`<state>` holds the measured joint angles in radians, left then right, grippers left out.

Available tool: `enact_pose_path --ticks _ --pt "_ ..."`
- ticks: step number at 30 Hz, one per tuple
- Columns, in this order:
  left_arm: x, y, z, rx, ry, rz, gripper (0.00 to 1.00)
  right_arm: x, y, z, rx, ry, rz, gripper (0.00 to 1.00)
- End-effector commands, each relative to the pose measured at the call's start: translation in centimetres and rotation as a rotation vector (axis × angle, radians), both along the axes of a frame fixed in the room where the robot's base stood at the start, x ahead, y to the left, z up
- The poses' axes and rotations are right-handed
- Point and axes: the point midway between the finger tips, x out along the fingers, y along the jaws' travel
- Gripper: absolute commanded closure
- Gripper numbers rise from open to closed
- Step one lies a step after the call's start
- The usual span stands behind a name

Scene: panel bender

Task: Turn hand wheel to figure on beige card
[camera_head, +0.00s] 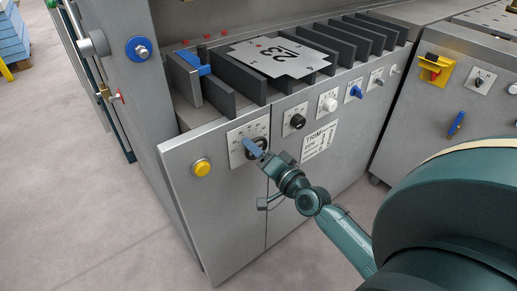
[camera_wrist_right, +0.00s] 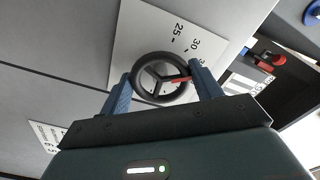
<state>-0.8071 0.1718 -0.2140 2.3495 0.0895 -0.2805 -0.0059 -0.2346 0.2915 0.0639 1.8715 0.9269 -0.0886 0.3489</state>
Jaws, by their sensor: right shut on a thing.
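The black hand wheel (camera_wrist_right: 137,75) sits on a pale dial plate (camera_wrist_right: 137,38) on the grey cabinet front. The plate's figures 25 and 30 can be read; a further one is partly hidden by a finger. A red pointer at the wheel runs to the right in the right wrist view, toward the right-hand finger. My right gripper (camera_wrist_right: 160,86) is shut on the wheel, with blue fingers on opposite sides of the rim. It also shows in the head view (camera_head: 256,151). A pale card (camera_head: 320,141) headed "TRIM" is on the cabinet; its smaller print is unreadable. My left gripper is out of view.
A yellow button (camera_head: 202,168) is left of the dial plate. Black, white and blue knobs, including a black one (camera_head: 297,121), line the panel to its right. Open floor (camera_head: 90,220) lies left.

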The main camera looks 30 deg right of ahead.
Motion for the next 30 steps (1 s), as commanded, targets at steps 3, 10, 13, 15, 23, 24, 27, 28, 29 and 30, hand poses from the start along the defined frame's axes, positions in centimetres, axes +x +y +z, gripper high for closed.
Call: enact_pose_path --ticks 3,10,13,15,23,24,27,28,29,30 --pt "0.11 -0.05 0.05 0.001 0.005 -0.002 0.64 0.00 -0.05 0.08 0.036 0.002 -0.002 0.59" --pt "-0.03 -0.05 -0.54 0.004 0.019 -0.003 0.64 0.00 -0.06 0.04 0.070 0.004 -0.002 0.59" --pt "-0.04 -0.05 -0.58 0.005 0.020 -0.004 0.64 0.00 -0.05 0.03 0.073 0.005 -0.002 0.59" --pt "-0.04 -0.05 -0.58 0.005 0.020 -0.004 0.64 0.01 -0.06 0.04 0.074 0.005 -0.002 0.59" --pt "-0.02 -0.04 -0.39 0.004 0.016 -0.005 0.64 0.01 -0.06 0.04 0.072 0.005 -0.002 0.32" --pt "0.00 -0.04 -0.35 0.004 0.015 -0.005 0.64 0.01 -0.04 0.04 0.072 0.005 -0.002 0.29" --pt "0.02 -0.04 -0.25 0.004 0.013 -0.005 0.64 0.01 -0.03 0.04 0.072 0.005 -0.002 0.21" --pt "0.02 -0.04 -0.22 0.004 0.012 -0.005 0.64 0.01 -0.03 0.04 0.072 0.005 -0.001 0.18" --pt "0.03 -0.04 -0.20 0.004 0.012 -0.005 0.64 0.01 -0.03 0.04 0.072 0.005 -0.001 0.16" --pt "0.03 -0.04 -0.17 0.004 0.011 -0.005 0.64 0.01 -0.03 0.03 0.072 0.005 -0.001 0.14"
